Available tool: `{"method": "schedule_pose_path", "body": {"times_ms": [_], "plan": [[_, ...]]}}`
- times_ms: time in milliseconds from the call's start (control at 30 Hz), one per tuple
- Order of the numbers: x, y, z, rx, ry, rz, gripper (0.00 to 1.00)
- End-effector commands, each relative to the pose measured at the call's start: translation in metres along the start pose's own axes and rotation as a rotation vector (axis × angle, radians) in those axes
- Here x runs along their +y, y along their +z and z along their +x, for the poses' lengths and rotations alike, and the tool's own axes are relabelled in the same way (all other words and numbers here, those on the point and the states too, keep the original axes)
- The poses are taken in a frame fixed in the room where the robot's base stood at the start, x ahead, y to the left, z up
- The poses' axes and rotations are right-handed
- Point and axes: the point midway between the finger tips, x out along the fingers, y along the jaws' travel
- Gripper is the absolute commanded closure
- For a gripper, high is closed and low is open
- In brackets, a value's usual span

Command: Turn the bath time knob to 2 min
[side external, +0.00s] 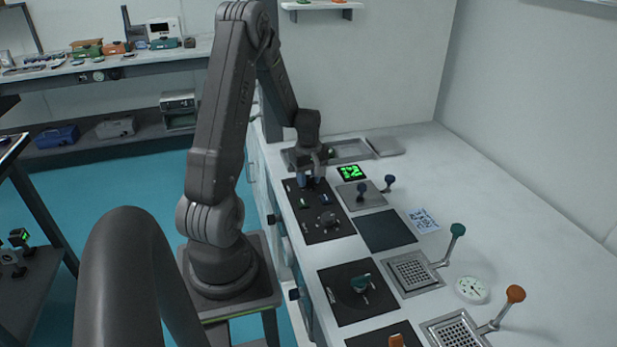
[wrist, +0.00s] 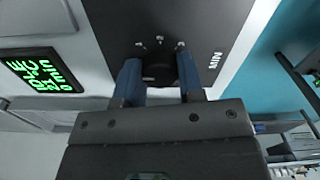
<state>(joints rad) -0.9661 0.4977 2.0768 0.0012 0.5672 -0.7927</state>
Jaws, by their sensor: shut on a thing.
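My gripper (side external: 311,180) is at the far end of the black control panel (side external: 318,229), pointing down. In the wrist view its two blue fingers (wrist: 158,82) are shut on a round black knob (wrist: 158,66), one on each side. Small pale marks stand around the knob, and the panel beside it carries the label "MIN" (wrist: 215,61). In the side view the gripper hides most of this knob. The green-lit display (side external: 351,172) beside the panel also shows in the wrist view (wrist: 42,73); I cannot read it surely. I cannot tell which mark the knob points to.
The white bench at right is largely clear.

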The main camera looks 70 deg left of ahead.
Motion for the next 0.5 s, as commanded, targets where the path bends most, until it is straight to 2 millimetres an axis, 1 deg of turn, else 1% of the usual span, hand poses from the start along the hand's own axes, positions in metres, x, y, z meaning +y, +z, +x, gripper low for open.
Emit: {"method": "schedule_pose_path", "body": {"times_ms": [267,500], "plan": [[0.0001,-0.0001,-0.0004,0.0,0.001,0.103,0.88],[0.0,-0.0002,-0.0004,0.0,0.001,0.298,0.88]]}}
